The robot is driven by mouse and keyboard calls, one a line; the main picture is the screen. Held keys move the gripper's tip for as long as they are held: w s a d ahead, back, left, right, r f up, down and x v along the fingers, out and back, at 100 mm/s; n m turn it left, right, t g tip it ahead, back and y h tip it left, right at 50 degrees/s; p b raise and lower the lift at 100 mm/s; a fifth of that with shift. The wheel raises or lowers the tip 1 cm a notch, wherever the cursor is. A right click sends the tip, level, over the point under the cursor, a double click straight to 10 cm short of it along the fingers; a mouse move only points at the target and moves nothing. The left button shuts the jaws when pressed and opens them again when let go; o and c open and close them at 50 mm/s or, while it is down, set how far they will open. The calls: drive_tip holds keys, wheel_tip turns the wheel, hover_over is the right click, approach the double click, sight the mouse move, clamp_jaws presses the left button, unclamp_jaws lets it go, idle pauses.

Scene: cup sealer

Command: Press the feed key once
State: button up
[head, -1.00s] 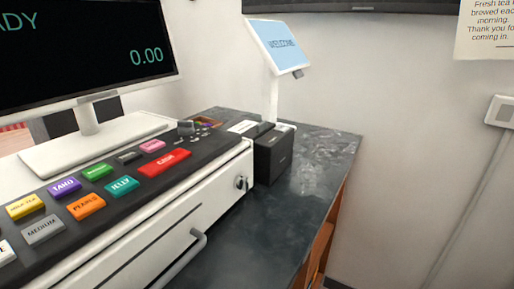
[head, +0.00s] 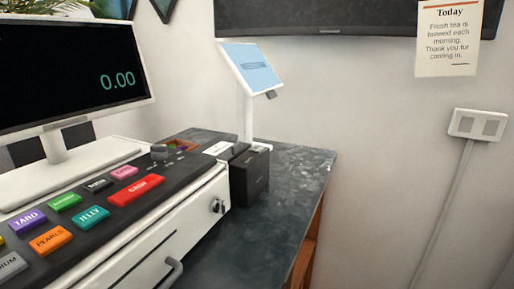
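No key labelled feed can be read in the head view. A dark key panel (head: 100,258) with coloured keys sits on a white cash drawer (head: 166,236) at the lower left. I can read a red key (head: 136,190), a teal JELLY key (head: 90,217), an orange PEARLS key (head: 50,240) and a purple TARO key (head: 28,222). A small black box (head: 250,178), perhaps a printer, stands right of the drawer; no key on it can be made out. My gripper is not in view.
A monitor (head: 70,70) showing 0.00 stands behind the keys. A tilted tablet (head: 252,68) stands behind the black box. The dark counter (head: 285,190) is clear to its right edge, with open floor beyond. A wall switch (head: 478,125) is at right.

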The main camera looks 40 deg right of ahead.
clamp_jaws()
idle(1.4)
